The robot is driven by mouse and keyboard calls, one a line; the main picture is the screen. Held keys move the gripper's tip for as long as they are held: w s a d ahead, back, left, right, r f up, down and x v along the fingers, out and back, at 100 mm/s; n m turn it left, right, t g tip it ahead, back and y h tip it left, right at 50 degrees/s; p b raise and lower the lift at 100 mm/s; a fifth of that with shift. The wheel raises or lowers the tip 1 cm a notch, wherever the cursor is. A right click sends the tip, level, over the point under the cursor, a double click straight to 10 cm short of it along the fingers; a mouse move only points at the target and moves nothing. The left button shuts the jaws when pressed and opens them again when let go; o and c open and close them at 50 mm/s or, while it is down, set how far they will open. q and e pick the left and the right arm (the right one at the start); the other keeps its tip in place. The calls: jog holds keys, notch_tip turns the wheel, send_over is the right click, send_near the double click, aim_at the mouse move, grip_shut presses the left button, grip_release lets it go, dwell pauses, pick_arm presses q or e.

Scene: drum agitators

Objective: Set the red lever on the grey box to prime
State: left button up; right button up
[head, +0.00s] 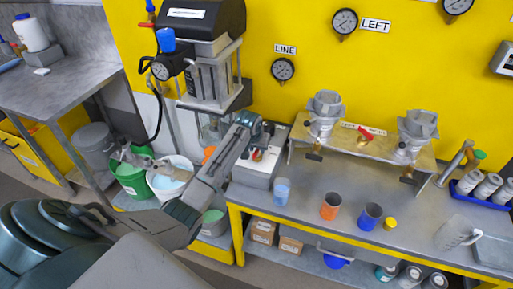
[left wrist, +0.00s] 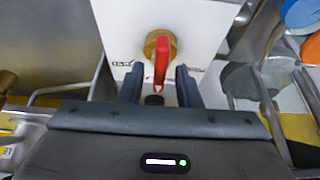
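The red lever (left wrist: 161,62) turns on a round brass hub (left wrist: 152,42) on the pale face of the grey box (left wrist: 108,25). In the left wrist view it runs from the hub down toward my gripper. My left gripper (left wrist: 158,78) is open, one finger on each side of the lever's free end, with gaps on both sides. In the head view my left gripper (head: 256,143) is over the grey box (head: 250,176), and the lever (head: 257,155) shows small beside it. The box's printed labels are too small to read. My right gripper is not in view.
A bench stand with two metal valves (head: 324,115) is right of the box. A clear cup (head: 282,191), an orange cup (head: 331,206) and a blue cup (head: 370,215) stand in front. A pump unit (head: 208,60) is behind left. White (head: 170,178) and green buckets (head: 130,178) are left.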

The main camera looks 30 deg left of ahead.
pick_arm(q)
grip_shut()
jog(key=shift+d+r+n+y+p, duration=0.15)
jog(key=shift+n+y+p, duration=0.15)
jog(key=shift+n+p, duration=0.45)
jog(key=shift+n+y+p, duration=0.4)
jog(key=shift+n+p, duration=0.55)
jog(key=shift+n, duration=0.1)
jog(key=shift+w+n+g+y+p, duration=0.1)
jog(key=shift+n+g+y+p, duration=0.35)
jog(key=shift+n, duration=0.75)
jog(key=shift+n+g+y, duration=0.35)
jog(key=shift+n+g, duration=0.1)
jog(key=shift+n, duration=1.05)
